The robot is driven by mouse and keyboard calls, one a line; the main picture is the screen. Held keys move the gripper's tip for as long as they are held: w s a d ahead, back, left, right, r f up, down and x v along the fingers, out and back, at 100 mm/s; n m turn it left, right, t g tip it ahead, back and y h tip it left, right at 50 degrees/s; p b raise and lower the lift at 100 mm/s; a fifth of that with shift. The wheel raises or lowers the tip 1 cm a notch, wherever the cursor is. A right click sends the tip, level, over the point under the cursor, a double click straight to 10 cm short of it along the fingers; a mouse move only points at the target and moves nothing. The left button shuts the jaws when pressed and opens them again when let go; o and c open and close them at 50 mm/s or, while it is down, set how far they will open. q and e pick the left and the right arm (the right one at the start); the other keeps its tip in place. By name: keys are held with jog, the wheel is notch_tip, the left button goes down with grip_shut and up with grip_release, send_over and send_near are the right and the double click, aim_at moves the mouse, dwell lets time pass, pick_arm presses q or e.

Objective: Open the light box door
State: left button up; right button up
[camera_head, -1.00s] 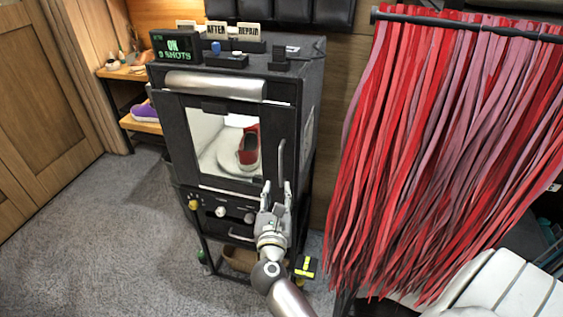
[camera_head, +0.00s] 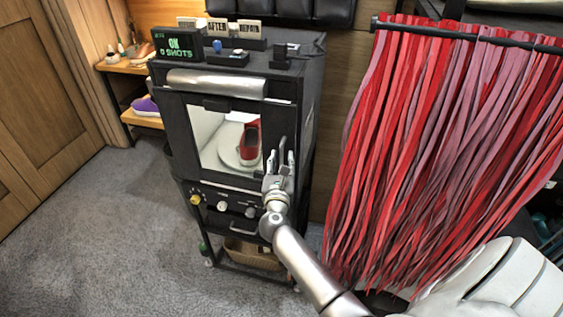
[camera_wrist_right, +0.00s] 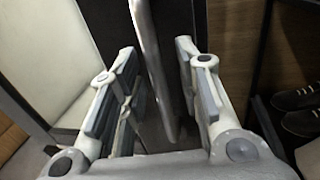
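The light box (camera_head: 184,139) is a dark cabinet with its windowed door (camera_head: 196,172) closed. A red shoe (camera_head: 250,143) shows inside through the window. The door's vertical bar handle (camera_wrist_right: 152,60) is on the door's right side. My right gripper (camera_head: 281,160) is in front of that handle. In the right wrist view the gripper (camera_wrist_right: 156,95) is open, with the handle between its two fingers and a gap on both sides. In the head view the gripper hides most of the handle. My left gripper is not in view.
A curtain of red strips (camera_head: 420,150) hangs to the right of the box. Knobs (camera_head: 222,206) and a lower drawer handle (camera_head: 243,229) sit below the door. A green-lettered display (camera_head: 179,46) stands on top. The carpet (camera_head: 110,220) at left is clear.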

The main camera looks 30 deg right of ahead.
jog(key=shift+c, duration=0.4)
grip_shut()
jog(key=shift+a, duration=0.1)
